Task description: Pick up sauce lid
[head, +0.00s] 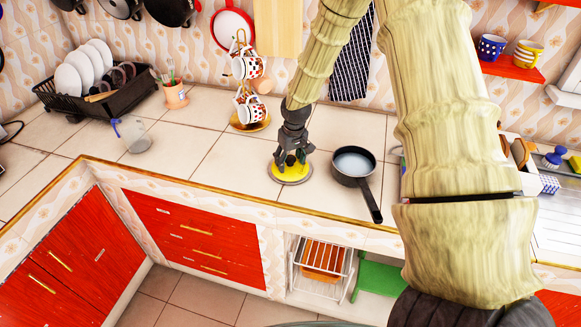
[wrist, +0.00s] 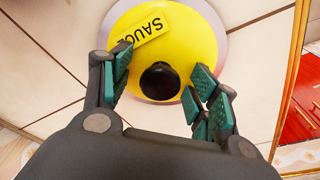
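The sauce lid (head: 288,176) is a yellow disc with a pale metal rim, lying on the tiled counter. In the wrist view the lid (wrist: 203,48) shows a yellow label reading "SAUCE" and a black round knob (wrist: 160,81) at its middle. My gripper (head: 291,162) is right above the lid, pointing down. In the wrist view my gripper (wrist: 160,78) is open, with its green-padded fingers on either side of the knob and a gap on both sides.
A dark saucepan (head: 354,168) stands just right of the lid, its handle toward the front edge. A mug stand (head: 248,97) with patterned cups is behind left. A glass jug (head: 134,136) and a dish rack (head: 115,104) are farther left. The counter between jug and lid is clear.

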